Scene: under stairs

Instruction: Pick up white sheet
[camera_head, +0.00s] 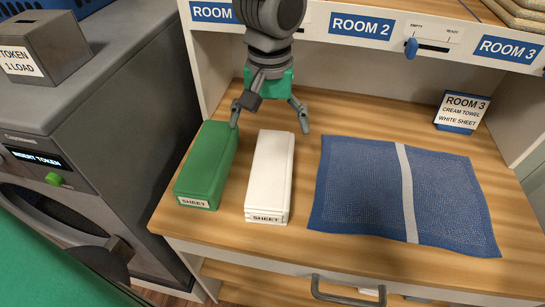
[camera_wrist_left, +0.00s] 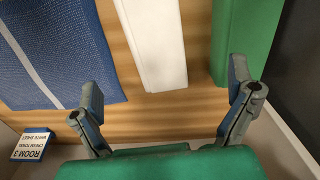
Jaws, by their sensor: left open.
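The white sheet (camera_head: 269,176) is a folded white block labelled SHEET, lying on the wooden shelf between a green sheet and a blue mat. It also shows in the left wrist view (camera_wrist_left: 157,45), between my fingers and beyond their tips. My left gripper (camera_head: 269,115) is open and empty, above the far end of the white sheet, its fingers spread wider than the sheet. In the left wrist view the open fingers (camera_wrist_left: 163,84) show on either side. The green sheet (camera_head: 207,165) lies close by on the left. My right gripper is not in view.
A blue mat with a white stripe (camera_head: 365,190) lies to the right. A ROOM 3 card (camera_head: 461,112) reads cream towel, white sheet. A grey machine (camera_head: 95,110) stands left of the shelf (camera_head: 300,240). A drawer handle (camera_head: 348,292) is at the front.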

